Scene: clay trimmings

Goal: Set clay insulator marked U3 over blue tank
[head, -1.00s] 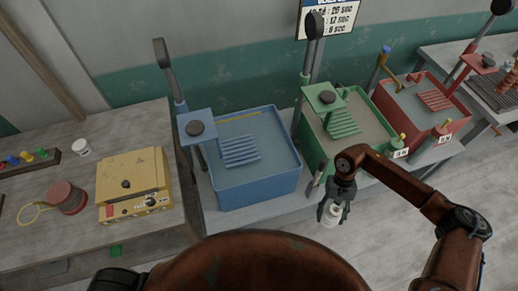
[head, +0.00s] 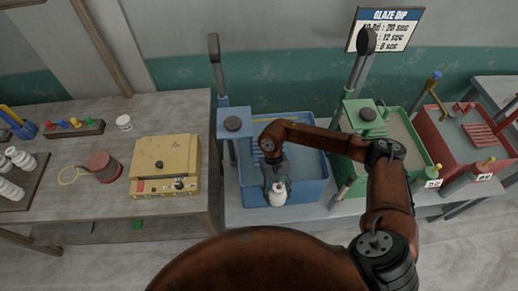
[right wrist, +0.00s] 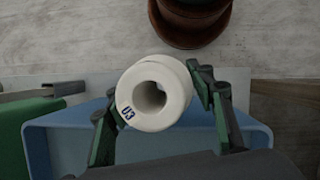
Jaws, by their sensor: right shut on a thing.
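The clay insulator marked U3 (right wrist: 155,93) is white and ring-shaped with a hole through its middle. My right gripper (right wrist: 160,105) is shut on it, with one green-padded finger on each side. In the head view, the right gripper (head: 273,182) holds the insulator (head: 278,193) at the near wall of the blue tank (head: 312,190). In the right wrist view the blue tank (right wrist: 65,145) lies below the fingers, and the insulator overlaps its near edge. I cannot tell the insulator's height above the rim. My left gripper is out of view.
The green tank (head: 420,150) and red tank (head: 440,143) stand to the right. A yellow device (head: 165,160), a reddish spool (head: 103,166) and a tray of white insulators (head: 40,178) are on the left table. A glaze dip sign (head: 385,30) hangs behind.

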